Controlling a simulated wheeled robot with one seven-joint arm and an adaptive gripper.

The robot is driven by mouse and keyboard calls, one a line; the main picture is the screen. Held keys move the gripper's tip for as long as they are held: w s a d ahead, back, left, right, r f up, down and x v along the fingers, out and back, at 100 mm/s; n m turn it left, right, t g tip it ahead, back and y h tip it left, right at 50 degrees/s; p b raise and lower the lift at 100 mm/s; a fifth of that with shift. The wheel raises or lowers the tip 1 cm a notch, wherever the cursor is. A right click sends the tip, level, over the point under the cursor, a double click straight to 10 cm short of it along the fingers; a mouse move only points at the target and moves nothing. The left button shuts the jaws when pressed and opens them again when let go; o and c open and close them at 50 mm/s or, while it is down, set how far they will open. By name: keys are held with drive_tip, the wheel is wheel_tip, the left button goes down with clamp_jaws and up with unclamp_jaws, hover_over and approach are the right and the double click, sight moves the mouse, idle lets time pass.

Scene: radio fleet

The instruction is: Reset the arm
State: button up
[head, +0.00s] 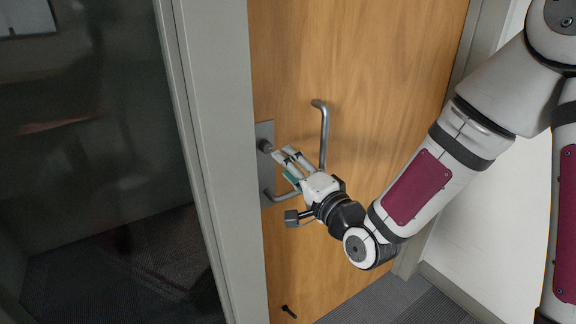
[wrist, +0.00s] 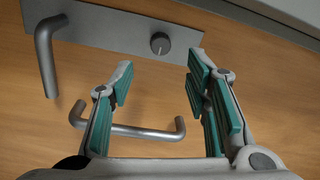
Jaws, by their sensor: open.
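My gripper (head: 281,153) is open and empty in front of the wooden door (head: 370,50), its fingers pointing toward the lock plate (head: 264,130). In the wrist view my gripper's two fingers (wrist: 160,72) stand apart, with the round lock knob (wrist: 160,43) seen between and beyond their tips. The grey lever handle (wrist: 45,62) is to the left of the fingers. The vertical pull handle (head: 324,135) is just right of the gripper in the head view; it shows behind the fingers in the wrist view (wrist: 140,132). Whether the fingers touch anything, I cannot tell.
The door looks shut in its grey frame (head: 212,100). A dark glass panel (head: 90,130) is to the left. A white wall (head: 465,220) is to the right. A small dark door stop (head: 288,311) shows low on the door. Grey carpet (head: 400,303) lies below.

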drive_tip(key=s+d+r+n+g+h+p, duration=0.1)
drive_tip(key=s+d+n+g+h, duration=0.2)
drive_tip(key=s+d+h, duration=0.35)
drive_tip(key=s+d+r+n+g+h, duration=0.1)
drive_tip(key=s+d+n+g+h, duration=0.25)
drive_tip(key=d, duration=0.55)
drive_tip(key=s+d+r+n+g, duration=0.1)
drive_tip(key=s+d+g, duration=0.1)
drive_tip(key=s, duration=0.8)
drive_tip(key=s+d+r+n+g, duration=0.1)
drive_tip(key=s+d+r+g, duration=0.1)
drive_tip(key=s, duration=0.9)
drive_tip(key=shift+s+d+r+g+p, duration=0.25)
drive_tip(key=shift+d+r+g+p, duration=0.1)
drive_tip(key=shift+d, duration=0.1)
drive_tip(key=shift+c, duration=0.6)
